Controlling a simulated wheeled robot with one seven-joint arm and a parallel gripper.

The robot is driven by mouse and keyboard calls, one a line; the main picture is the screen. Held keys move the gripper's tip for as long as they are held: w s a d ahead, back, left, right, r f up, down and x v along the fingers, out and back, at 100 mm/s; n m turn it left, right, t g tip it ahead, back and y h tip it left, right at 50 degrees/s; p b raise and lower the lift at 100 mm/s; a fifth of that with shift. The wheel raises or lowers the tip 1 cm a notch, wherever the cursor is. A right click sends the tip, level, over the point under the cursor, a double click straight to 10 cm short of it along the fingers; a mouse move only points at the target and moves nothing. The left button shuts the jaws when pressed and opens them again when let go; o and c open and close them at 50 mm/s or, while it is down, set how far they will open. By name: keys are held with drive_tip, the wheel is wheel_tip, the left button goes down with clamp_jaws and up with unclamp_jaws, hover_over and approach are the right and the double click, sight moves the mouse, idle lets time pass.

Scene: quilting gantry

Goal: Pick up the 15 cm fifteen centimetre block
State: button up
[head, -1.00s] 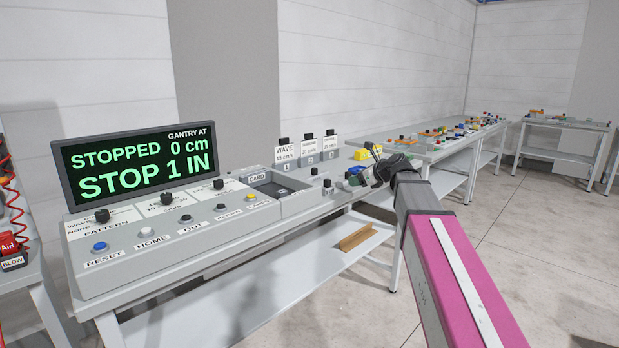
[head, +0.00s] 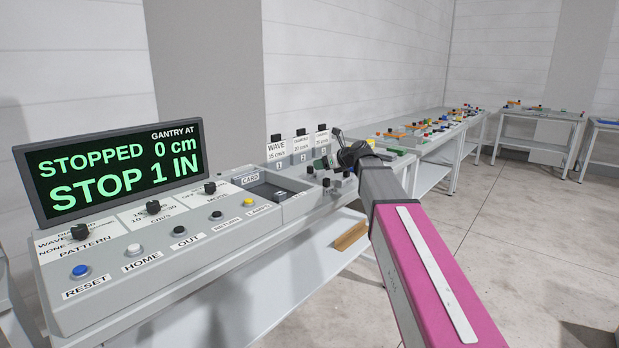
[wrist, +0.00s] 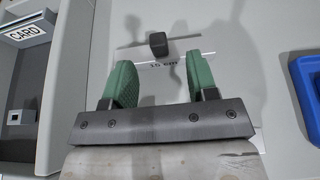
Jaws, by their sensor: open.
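In the wrist view, a small dark knob (wrist: 158,43) stands up from a pale surface just ahead of my fingers. The printed label "15 cm" (wrist: 163,64) lies just below it, partly shaded. The block's full outline is hard to make out against the grey top. My gripper (wrist: 160,85) has green pads and is open. Its fingers are apart, with nothing seen gripped between them, and the knob is beyond their tips. In the head view my gripper (head: 324,164) is small and partly hidden by my wrist, near several dark knobs on the bench.
The console (head: 150,250) with its screen (head: 115,170) stands at left. A card slot (wrist: 20,118) is left of my gripper, and a blue tray (wrist: 304,80) is at right. Three upright cards (head: 300,147) stand behind. Further tables (head: 540,115) line the back; open floor is at right.

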sight(312, 167)
drive_tip(key=shift+x, duration=3.1)
drive_tip(key=shift+s, duration=0.15)
clamp_jaws()
